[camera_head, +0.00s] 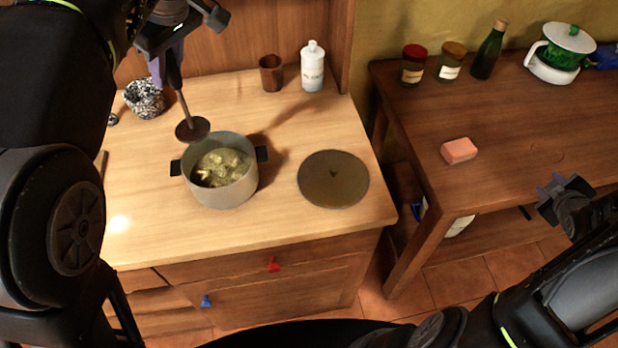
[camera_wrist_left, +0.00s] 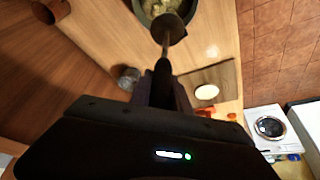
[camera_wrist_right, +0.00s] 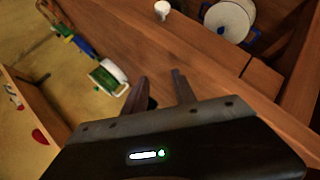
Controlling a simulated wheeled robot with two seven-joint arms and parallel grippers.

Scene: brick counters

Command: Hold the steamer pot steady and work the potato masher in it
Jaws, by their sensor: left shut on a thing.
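The grey steamer pot (camera_head: 228,188) stands on the light wooden counter, with dark side handles and yellowish chunks (camera_head: 219,166) inside. The potato masher (camera_head: 192,128) has a dark handle and a round dark plate. My left gripper (camera_head: 172,55) is shut on the masher's handle and holds it tilted, with its plate above the counter near the pot's back rim. In the left wrist view the masher (camera_wrist_left: 167,40) reaches from the fingers toward the pot (camera_wrist_left: 147,12). My right gripper (camera_head: 560,195) is open and empty, far right of the pot; its parted fingers show in the right wrist view (camera_wrist_right: 158,85).
A round dark lid (camera_head: 333,179) lies right of the pot. A brown cup (camera_head: 271,73), a white bottle (camera_head: 312,68) and a speckled bowl (camera_head: 145,98) stand behind. A second table on the right holds a sponge (camera_head: 459,151), jars and a green bottle (camera_head: 489,50).

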